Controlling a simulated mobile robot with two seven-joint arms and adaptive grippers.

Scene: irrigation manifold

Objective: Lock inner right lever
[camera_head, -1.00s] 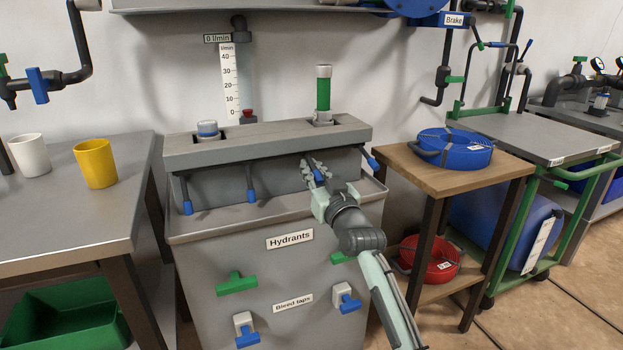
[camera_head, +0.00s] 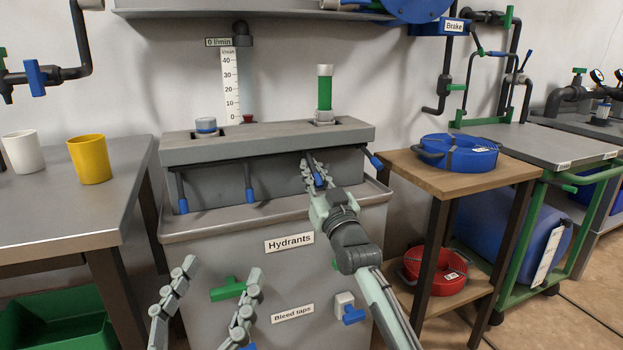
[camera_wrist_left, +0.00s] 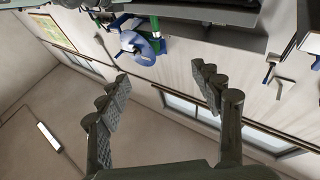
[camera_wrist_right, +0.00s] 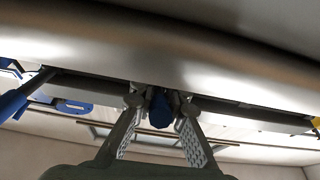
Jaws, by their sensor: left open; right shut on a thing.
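The inner right lever (camera_head: 319,180) is a dark rod with a blue tip, under the right half of the grey manifold block (camera_head: 270,143). My right gripper (camera_head: 315,172) is shut on it. In the right wrist view, the blue tip (camera_wrist_right: 160,108) shows between the fingers. The outer right lever (camera_head: 376,161) slants out to the right. The inner left lever (camera_head: 250,194) and outer left lever (camera_head: 182,204) hang down. My left gripper (camera_head: 222,271) is open and empty in front of the cabinet, low in the head view. Its spread fingers also show in the left wrist view (camera_wrist_left: 162,78).
Green tap (camera_head: 228,289) and blue tap (camera_head: 351,313) handles stick out from the cabinet front. A steel table with a yellow cup (camera_head: 89,160) and white cup (camera_head: 22,151) stands left. A wooden stand with a blue coil (camera_head: 458,154) stands right.

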